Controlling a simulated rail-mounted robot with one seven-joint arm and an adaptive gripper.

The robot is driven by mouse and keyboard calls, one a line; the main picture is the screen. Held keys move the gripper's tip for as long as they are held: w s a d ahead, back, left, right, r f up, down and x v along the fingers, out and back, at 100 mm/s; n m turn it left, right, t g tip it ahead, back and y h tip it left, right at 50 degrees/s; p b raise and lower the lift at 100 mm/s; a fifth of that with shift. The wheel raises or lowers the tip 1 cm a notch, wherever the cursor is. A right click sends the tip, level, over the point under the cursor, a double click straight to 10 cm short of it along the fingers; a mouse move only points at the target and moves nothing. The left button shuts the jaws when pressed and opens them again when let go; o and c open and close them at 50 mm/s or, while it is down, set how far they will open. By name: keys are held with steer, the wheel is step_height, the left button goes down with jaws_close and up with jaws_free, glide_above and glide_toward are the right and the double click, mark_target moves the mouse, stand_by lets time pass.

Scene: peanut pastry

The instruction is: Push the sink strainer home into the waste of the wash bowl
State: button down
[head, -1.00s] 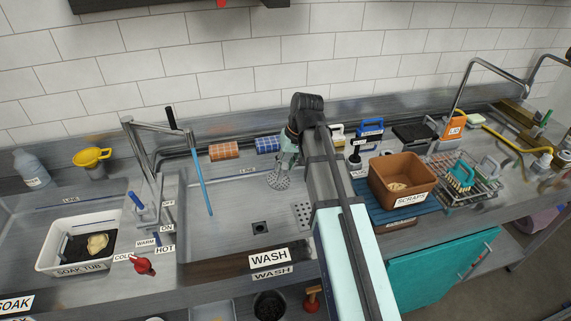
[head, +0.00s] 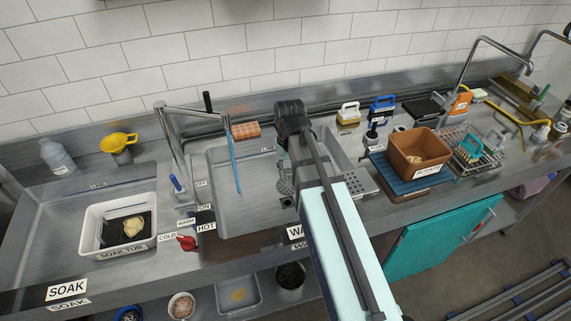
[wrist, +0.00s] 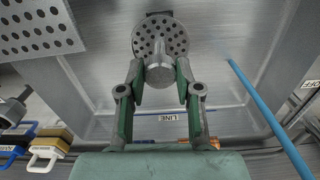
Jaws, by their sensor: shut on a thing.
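The sink strainer is a grey perforated disc with a short stem. It shows in the head view (head: 285,187) and in the wrist view (wrist: 172,30). My gripper (wrist: 159,75) is shut on its stem, with one finger on each side. In the head view my gripper (head: 283,165) is over the wash bowl (head: 222,190), partly hidden by my arm. The waste (head: 287,202) is a dark spot on the bowl floor, just in front of the strainer in the picture. The gap between them is hard to judge.
A perforated plate (head: 353,184) lies right of my arm. A brown scraps box (head: 420,150) stands to the right.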

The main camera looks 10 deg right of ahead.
mark_target(288, 186)
stand_by(0.4)
steer(key=shift+a+f+b, duration=0.1)
steer(key=shift+f+b, duration=1.15)
steer(key=shift+f, duration=1.65)
steer(key=shift+f, duration=1.65)
stand_by(0.4)
steer(key=c, duration=0.7)
jaws_free()
step_height(288, 186, up, 12)
steer(key=shift+r, duration=0.1)
stand_by(0.5)
